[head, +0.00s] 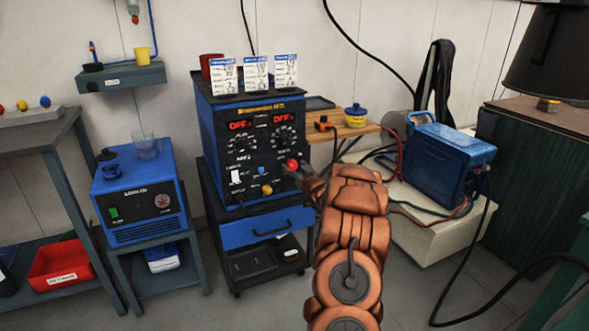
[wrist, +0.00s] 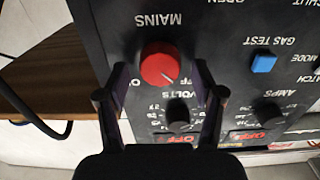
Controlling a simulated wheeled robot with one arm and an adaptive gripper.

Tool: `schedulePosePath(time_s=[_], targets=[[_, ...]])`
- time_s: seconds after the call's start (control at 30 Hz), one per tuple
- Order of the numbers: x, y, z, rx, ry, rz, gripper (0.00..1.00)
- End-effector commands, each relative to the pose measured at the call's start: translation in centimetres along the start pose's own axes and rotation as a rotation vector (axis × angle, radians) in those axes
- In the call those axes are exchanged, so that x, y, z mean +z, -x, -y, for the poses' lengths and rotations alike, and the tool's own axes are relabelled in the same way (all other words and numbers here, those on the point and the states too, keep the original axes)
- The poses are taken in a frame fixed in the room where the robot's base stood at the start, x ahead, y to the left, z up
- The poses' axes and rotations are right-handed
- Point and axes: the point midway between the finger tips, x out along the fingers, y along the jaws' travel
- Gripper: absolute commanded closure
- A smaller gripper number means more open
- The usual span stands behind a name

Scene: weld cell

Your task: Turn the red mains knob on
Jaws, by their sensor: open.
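The red mains knob (head: 291,165) is on the black front panel of the blue welding machine (head: 207,125). In the wrist view the panel shows upside down, with the round red knob (wrist: 159,64) under the word MAINS and a pale mark near its edge. My gripper (wrist: 161,74) is open, with one finger on each side of the knob and a gap showing. I cannot tell whether a finger touches it. In the head view my gripper (head: 304,171) is at the panel's right edge, partly hidden by my orange arm. The two panel displays read OFF in red.
A blue gas test button (wrist: 263,63) and black volts knob (wrist: 179,117) are near the fingers. A wooden shelf (head: 345,131) with cables and a blue box (head: 450,160) stand to the right. A smaller blue unit (head: 140,195) stands left.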

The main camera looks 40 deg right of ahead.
Motion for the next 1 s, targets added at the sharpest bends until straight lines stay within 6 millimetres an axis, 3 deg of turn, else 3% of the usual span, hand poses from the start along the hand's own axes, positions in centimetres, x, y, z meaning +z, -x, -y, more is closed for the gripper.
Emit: schedulePosePath(time_s=[0.3,0.87,1.0], targets=[[-0.04,-0.13,0.01,0.0,0.0,0.0,0.32],[-0.02,-0.1,-0.01,0.0,0.0,0.0,0.91],[-0.06,-0.1,-0.01,0.0,-0.003,0.0,0.92]])
